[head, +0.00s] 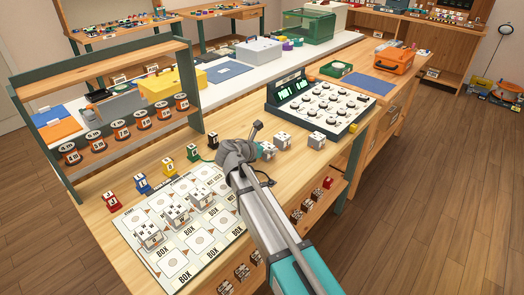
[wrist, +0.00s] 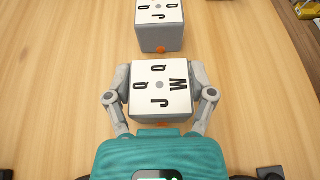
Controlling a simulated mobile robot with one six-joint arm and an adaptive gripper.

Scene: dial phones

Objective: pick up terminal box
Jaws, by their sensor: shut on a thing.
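My gripper (wrist: 160,100) is shut on a grey terminal box (wrist: 161,89) with a white lettered top, one finger on each side of it in the wrist view. I cannot tell whether this box is lifted or still on the wood. Another similar terminal box (wrist: 160,22) stands just beyond it, apart from my gripper. In the head view my gripper hides most of the held box. Two like boxes (head: 283,138) (head: 317,139) stand to its right on the workbench. Several more terminal boxes (head: 150,236) stand on the white printed board.
The printed board (head: 199,243) marked BOX lies front left on the bench (head: 240,121). Small coloured blocks (head: 142,183) line its back edge. A green dial console (head: 320,104) stands at the back right. A wooden rack (head: 115,150) with labelled round pieces stands at the left.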

